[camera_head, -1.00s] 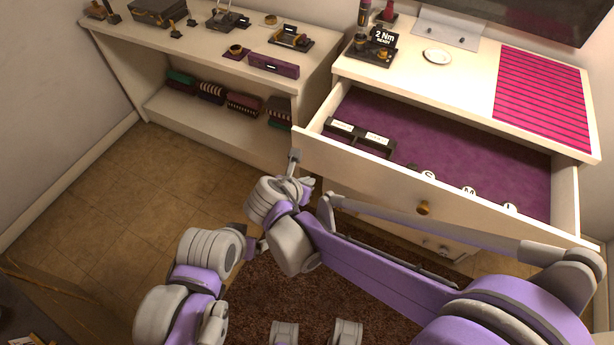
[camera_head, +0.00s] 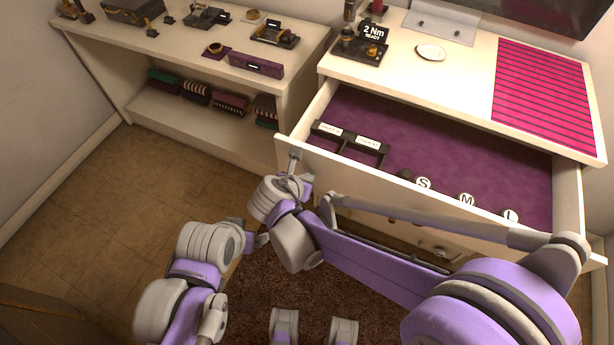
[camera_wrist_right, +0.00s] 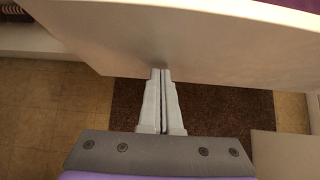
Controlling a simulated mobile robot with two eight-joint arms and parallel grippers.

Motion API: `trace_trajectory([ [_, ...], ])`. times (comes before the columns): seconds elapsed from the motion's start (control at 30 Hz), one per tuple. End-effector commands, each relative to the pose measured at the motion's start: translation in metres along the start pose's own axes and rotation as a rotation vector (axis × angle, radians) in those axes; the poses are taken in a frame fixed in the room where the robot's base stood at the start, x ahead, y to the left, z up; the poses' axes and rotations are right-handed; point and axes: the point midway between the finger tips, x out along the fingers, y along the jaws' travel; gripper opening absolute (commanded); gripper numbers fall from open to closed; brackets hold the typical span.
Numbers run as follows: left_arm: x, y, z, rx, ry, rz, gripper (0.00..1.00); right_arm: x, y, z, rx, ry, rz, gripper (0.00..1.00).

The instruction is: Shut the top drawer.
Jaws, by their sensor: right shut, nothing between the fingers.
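The top drawer (camera_head: 352,170) stands pulled out of the white cabinet, its purple-lined inside open to view. My right gripper (camera_head: 294,160) is at the left end of the drawer's front panel. In the right wrist view its fingers (camera_wrist_right: 161,75) are shut and empty, with the tips at the lower edge of the white panel (camera_wrist_right: 190,40); whether they touch cannot be told. The drawer's knob is hidden by my right arm. My left gripper (camera_head: 262,240) is low at the left, away from the drawer, its fingers unclear.
The drawer holds a black divided tray (camera_head: 347,143) and discs marked S, M and L (camera_head: 467,199). The cabinet top bears a small black display stand (camera_head: 360,45), a white dish (camera_head: 430,52) and a pink striped mat (camera_head: 545,100). A shelf unit (camera_head: 190,60) stands left. Floor is clear at left.

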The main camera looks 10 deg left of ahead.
Motion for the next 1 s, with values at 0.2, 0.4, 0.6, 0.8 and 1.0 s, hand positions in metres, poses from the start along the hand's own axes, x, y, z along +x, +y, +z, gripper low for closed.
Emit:
trace_trajectory([
  [0.2,0.002,0.000,0.001,0.000,-0.001,0.000,0.86,0.015,-0.001,0.015,0.002,-0.001,-0.003,0.00],
  [0.4,0.005,0.000,0.004,0.000,-0.002,0.000,0.86,0.046,-0.001,0.045,0.003,-0.001,-0.004,0.00],
  [0.6,0.010,0.000,0.007,0.000,-0.004,0.000,0.86,0.086,-0.002,0.085,0.003,-0.001,-0.004,0.00],
  [0.8,0.013,0.000,0.009,0.000,-0.005,0.000,0.86,0.125,-0.001,0.123,0.002,-0.001,-0.003,0.00],
  [1.0,0.014,0.000,0.010,0.000,-0.006,0.000,0.86,0.157,-0.001,0.157,0.001,-0.001,-0.002,0.00],
])
